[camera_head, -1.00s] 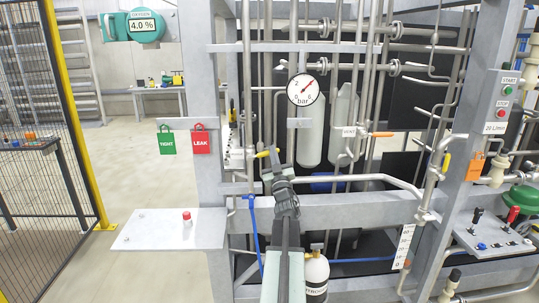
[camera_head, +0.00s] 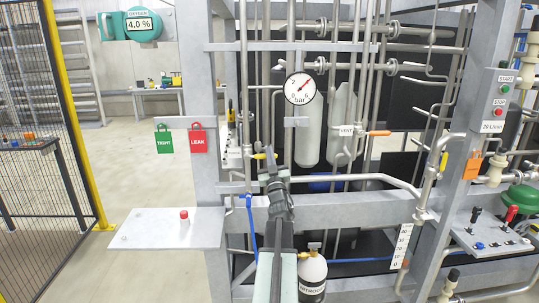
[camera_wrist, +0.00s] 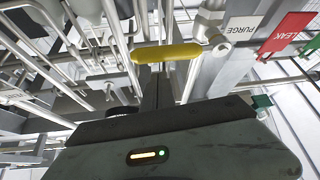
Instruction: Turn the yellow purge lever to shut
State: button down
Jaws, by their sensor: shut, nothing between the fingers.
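The yellow purge lever (camera_head: 258,156) shows in the head view as a short yellow piece just left of my gripper's tip. In the wrist view the lever (camera_wrist: 166,53) lies crosswise, joined at its right end to a grey valve fitting (camera_wrist: 212,36) near a white PURGE label (camera_wrist: 242,28). My gripper (camera_head: 270,157) is shut and empty, close to the lever in the head view. In the wrist view its dark fingers (camera_wrist: 157,88) point towards the lever's middle. I cannot tell whether they touch it.
Steel pipes and a pressure gauge (camera_head: 300,88) stand around and above my gripper. An orange vent handle (camera_head: 379,133) is to the right. Green TIGHT (camera_head: 164,140) and red LEAK (camera_head: 197,139) tags hang left. A grey shelf (camera_head: 150,232) juts out lower left.

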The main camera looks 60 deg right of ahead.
jog(key=a+r+b+v, duration=0.1)
jog(key=b+v, duration=0.3)
jog(key=v, duration=0.5)
jog(key=shift+a+r, duration=0.3)
